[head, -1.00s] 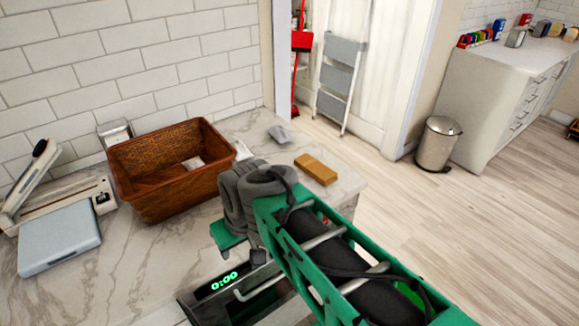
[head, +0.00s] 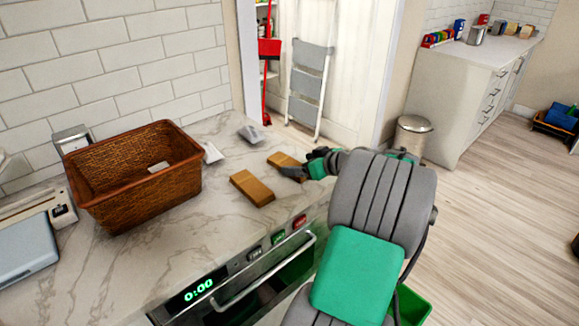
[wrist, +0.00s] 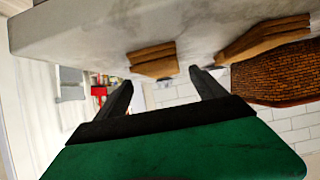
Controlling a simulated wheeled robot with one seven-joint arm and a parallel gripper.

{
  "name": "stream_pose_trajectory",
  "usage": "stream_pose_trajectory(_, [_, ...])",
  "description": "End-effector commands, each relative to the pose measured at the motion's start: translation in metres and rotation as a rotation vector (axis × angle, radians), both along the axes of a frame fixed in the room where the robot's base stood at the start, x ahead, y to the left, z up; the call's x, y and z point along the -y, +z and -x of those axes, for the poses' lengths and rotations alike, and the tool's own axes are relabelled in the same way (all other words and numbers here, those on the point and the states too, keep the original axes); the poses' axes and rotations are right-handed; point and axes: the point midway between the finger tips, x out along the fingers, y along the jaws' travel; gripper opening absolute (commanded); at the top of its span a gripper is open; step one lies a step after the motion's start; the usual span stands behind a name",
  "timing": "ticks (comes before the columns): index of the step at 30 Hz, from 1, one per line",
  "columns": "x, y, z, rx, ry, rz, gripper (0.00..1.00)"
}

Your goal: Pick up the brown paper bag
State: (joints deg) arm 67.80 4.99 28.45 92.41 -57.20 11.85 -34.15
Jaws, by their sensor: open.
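Two flat, folded brown paper bags lie on the marble counter (head: 130,255). The nearer bag (head: 252,188) lies close to the counter's front edge. The farther bag (head: 281,159) lies behind and right of it, partly hidden by my gripper (head: 302,172). In the wrist view, which looks upside down, my gripper (wrist: 160,80) is open and empty. The farther bag (wrist: 152,60) lines up with the gap between the fingers, just beyond the tips. The nearer bag (wrist: 262,40) lies to the right, outside the fingers.
A brown wicker basket (head: 130,190) with a small pale item inside stands left of the bags. A grey item (head: 251,134) and a white one (head: 212,153) lie behind them. An oven (head: 235,285) is under the counter front. Floor to the right is open.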

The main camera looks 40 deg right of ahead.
Motion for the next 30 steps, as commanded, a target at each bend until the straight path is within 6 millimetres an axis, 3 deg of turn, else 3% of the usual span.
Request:
stream_pose_trajectory(6, [-0.006,-0.016,-0.031,-0.002,0.002,-0.001,0.81])
stream_pose_trajectory(13, [-0.005,-0.018,-0.032,-0.002,0.000,-0.001,0.81])
stream_pose_trajectory(30, [-0.005,-0.018,-0.032,-0.003,0.000,-0.001,0.34])
